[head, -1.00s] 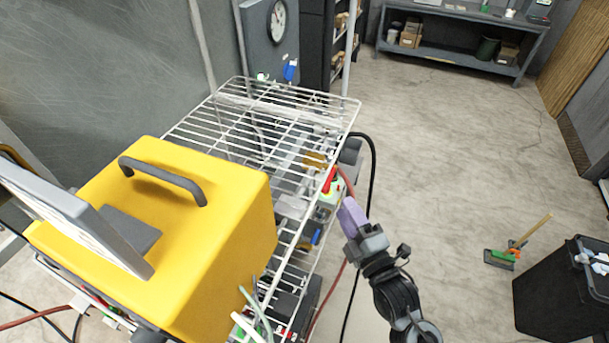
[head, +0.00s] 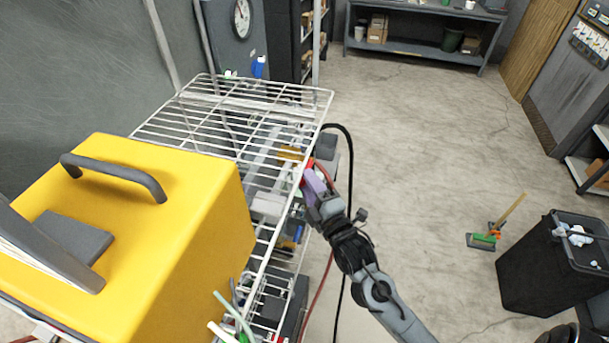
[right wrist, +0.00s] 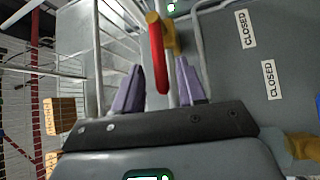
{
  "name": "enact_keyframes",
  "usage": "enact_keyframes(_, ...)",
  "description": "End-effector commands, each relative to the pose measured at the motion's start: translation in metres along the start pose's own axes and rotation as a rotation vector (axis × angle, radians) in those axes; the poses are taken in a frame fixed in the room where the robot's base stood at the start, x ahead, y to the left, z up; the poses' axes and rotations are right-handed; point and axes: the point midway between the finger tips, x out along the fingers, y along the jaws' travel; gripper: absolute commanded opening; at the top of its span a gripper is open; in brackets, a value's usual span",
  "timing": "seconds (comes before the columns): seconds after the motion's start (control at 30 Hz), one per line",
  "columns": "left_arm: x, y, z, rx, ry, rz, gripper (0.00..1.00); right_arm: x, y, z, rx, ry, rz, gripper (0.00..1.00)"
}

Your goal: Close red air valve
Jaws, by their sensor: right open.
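The red valve handle (right wrist: 158,60) shows in the right wrist view, a long red lever on a brass valve body (right wrist: 165,35). It lies between the two purple fingers of my right gripper (right wrist: 158,92), which is open, with gaps seen on both sides of the lever. In the head view my right gripper (head: 312,186) is at the right side of the wire cart and hides most of the handle. The grey panel beside the valve has two CLOSED labels (right wrist: 268,80) in the right wrist view. My left gripper is in neither view.
The wire rack cart (head: 235,115) carries a yellow box machine (head: 170,230) with a handle. Hoses and a black cable hang near my right arm. A black bin (head: 545,270) and a brush (head: 482,240) stand on open floor to the right.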

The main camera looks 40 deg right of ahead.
Motion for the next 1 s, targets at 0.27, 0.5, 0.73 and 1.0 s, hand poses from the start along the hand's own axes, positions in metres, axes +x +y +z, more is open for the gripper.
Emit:
enact_keyframes(0.27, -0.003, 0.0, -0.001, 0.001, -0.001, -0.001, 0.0, 0.023, 0.0, 0.0, 0.0, 0.0, -0.001, 0.4)
enact_keyframes(0.5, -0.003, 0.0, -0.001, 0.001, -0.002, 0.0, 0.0, 0.025, -0.001, 0.0, 0.0, 0.0, -0.001, 0.4)
enact_keyframes(0.73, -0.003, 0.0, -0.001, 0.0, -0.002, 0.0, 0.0, 0.025, -0.001, 0.0, 0.0, 0.0, -0.001, 0.2)
enact_keyframes(1.0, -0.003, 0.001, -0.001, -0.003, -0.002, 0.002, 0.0, 0.025, -0.001, 0.0, 0.0, 0.0, -0.001, 0.0)
